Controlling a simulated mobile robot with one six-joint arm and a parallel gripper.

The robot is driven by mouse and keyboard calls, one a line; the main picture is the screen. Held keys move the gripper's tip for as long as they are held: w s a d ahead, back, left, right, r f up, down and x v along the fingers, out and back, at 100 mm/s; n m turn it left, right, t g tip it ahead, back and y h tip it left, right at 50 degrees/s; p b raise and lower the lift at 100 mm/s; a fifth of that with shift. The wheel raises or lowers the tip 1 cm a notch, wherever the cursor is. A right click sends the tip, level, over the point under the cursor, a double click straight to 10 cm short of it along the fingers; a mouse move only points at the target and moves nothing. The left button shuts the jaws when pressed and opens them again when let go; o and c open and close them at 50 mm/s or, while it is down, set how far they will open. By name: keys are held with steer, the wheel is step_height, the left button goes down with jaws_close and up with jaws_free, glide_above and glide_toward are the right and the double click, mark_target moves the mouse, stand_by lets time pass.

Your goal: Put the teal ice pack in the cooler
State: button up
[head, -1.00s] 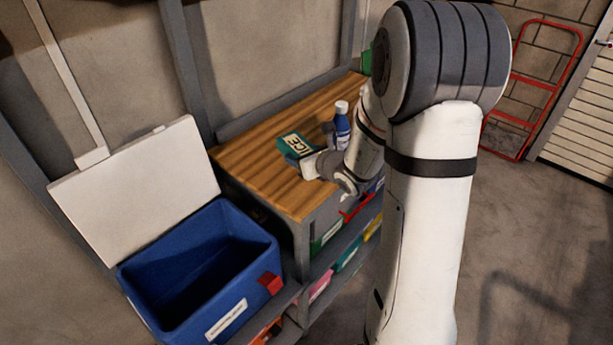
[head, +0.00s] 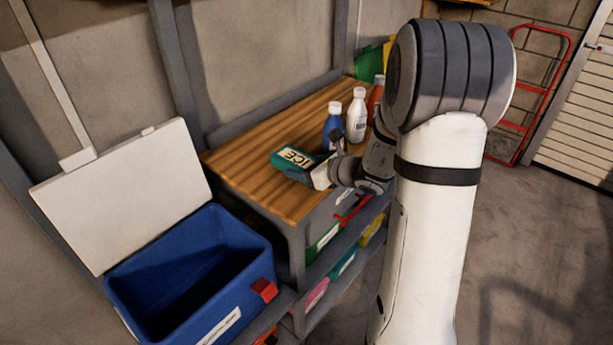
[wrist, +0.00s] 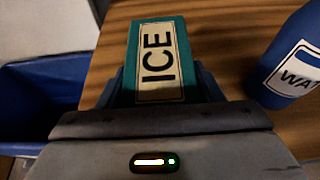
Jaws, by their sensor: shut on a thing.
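The teal ice pack (head: 293,158), with a cream label reading ICE, is held in my gripper (head: 311,173) above the front part of the wooden bench top. In the wrist view the ice pack (wrist: 160,58) points away from me, between the fingers of my gripper (wrist: 163,85). The cooler (head: 196,270) is a blue box at the lower left, with its white lid (head: 125,195) standing open against the wall. Its visible inside looks empty and dark. A blue edge of the cooler (wrist: 40,100) also shows at the left of the wrist view.
A blue bottle (head: 332,128) and a white bottle (head: 356,117) stand on the wooden bench (head: 245,160) behind my gripper, with a reddish bottle (head: 377,98) farther back. The bench's left part is clear. Coloured bins (head: 318,293) sit on shelves below.

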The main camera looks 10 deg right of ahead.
steer(key=shift+f, duration=1.45)
steer(key=shift+f+b, duration=0.2)
steer(key=shift+b, duration=0.1)
steer(key=o, duration=1.2)
steer(key=shift+c, duration=0.2)
steer(key=shift+r, duration=0.15)
